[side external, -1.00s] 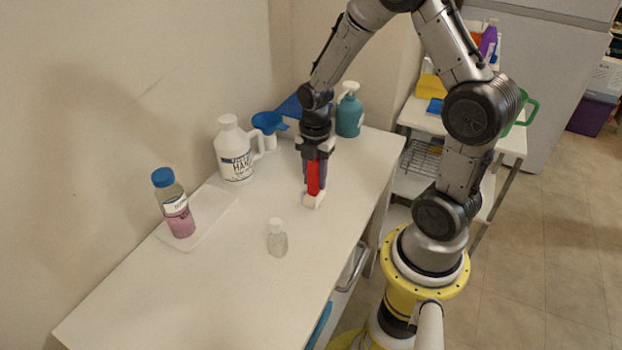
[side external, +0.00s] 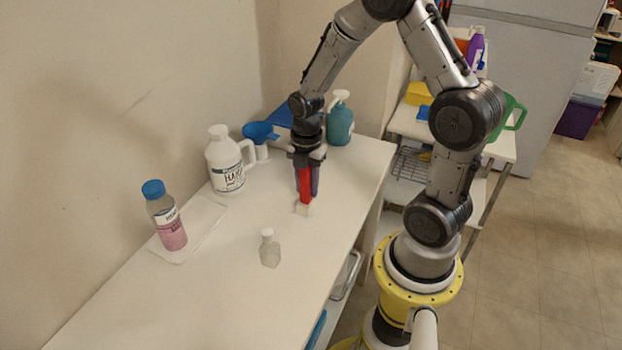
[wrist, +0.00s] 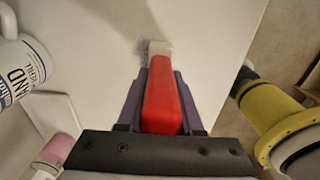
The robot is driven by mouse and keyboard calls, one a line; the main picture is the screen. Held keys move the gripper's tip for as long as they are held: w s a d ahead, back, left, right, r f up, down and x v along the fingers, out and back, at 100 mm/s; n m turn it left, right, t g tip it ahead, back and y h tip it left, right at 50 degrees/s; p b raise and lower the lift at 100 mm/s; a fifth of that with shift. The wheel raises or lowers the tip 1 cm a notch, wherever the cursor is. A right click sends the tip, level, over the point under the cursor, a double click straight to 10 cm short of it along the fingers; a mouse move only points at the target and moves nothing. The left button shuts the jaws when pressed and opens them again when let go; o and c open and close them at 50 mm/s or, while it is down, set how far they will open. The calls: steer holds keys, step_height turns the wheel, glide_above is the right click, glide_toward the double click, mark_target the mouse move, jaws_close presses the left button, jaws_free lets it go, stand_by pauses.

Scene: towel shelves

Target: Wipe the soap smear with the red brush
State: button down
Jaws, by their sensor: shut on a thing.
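The red brush (side external: 305,186) has a red handle and a pale, blocky head (side external: 303,209). My gripper (side external: 308,182) is shut on its handle and holds it roughly upright, head down at the white tabletop. The wrist view shows the red handle (wrist: 162,100) between the dark purple fingers, with the pale head (wrist: 159,48) beyond. A faint greyish smear (wrist: 141,47) shows on the table beside the head, on its left in the wrist view. The head may cover part of it. I cannot tell how firmly the head touches the table.
A small clear bottle (side external: 270,250) stands in front of the brush. A blue-capped pink bottle (side external: 167,220) stands on a pale tray (side external: 205,222). The front left tabletop is clear.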

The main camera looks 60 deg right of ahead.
steer(key=a, duration=0.3)
steer(key=shift+a, duration=0.15)
steer(key=shift+w+d, duration=0.2)
steer(key=shift+w, duration=0.5)
steer(key=shift+d, duration=3.45)
steer(key=shift+a, duration=3.5)
step_height(320, 180, up, 8)
